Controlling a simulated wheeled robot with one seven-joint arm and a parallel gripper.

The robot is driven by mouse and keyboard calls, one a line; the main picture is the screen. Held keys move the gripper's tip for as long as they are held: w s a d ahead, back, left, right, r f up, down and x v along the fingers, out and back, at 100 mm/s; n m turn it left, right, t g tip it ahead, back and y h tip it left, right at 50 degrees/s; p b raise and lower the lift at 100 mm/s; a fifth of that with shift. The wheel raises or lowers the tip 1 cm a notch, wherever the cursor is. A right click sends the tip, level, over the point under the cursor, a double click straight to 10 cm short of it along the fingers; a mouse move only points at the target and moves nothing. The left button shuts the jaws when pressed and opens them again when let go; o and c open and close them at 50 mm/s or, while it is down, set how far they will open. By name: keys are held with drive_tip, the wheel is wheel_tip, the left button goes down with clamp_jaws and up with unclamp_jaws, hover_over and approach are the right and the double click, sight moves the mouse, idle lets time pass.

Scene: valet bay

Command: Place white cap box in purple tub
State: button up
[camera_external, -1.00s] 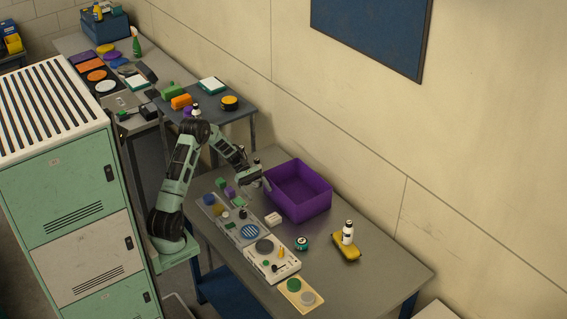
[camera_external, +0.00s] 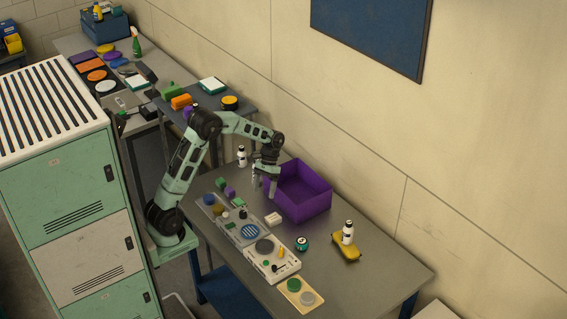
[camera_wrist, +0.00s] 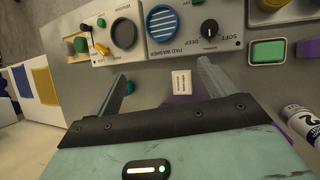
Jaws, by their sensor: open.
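The white cap box (camera_external: 273,218) is a small pale box on the grey table, in front of the purple tub (camera_external: 318,209). The box also shows in the wrist view (camera_wrist: 181,84), with dark print on it, seen between my fingers. The tub is open-topped and looks empty in the part I see. My gripper (camera_external: 267,194) points down above the table, beside the tub's left wall and up and left of the box. In the wrist view my gripper (camera_wrist: 160,82) has its fingers wide apart with nothing held; the box lies beyond them.
A control panel (camera_external: 272,262) with knobs runs along the table's front. The table's right end is clear.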

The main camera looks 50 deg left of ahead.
drive_tip(key=d+r+m+t+y+p, duration=0.2)
drive_tip(key=d+m+y, duration=0.25)
drive_tip(key=m, duration=0.45)
drive_tip(key=m+t+y+p, duration=0.3)
drive_tip(key=m+y, duration=0.1)
drive_tip(key=m, duration=0.5)
hover_over(274, 218)
drive_tip(key=d, duration=0.2)
wheel_tip(274, 218, down, 12)
drive_tip(key=f, duration=0.1)
drive_tip(key=shift+h, duration=0.25)
drive_tip(key=shift+p+x, duration=0.65)
drive_tip(key=shift+x, duration=2.5)
drive_tip(key=shift+w+d, duration=0.1)
drive_tip(key=shift+d, duration=0.1)
drive_tip(key=c, duration=1.1)
drive_tip(key=shift+c, duration=0.2)
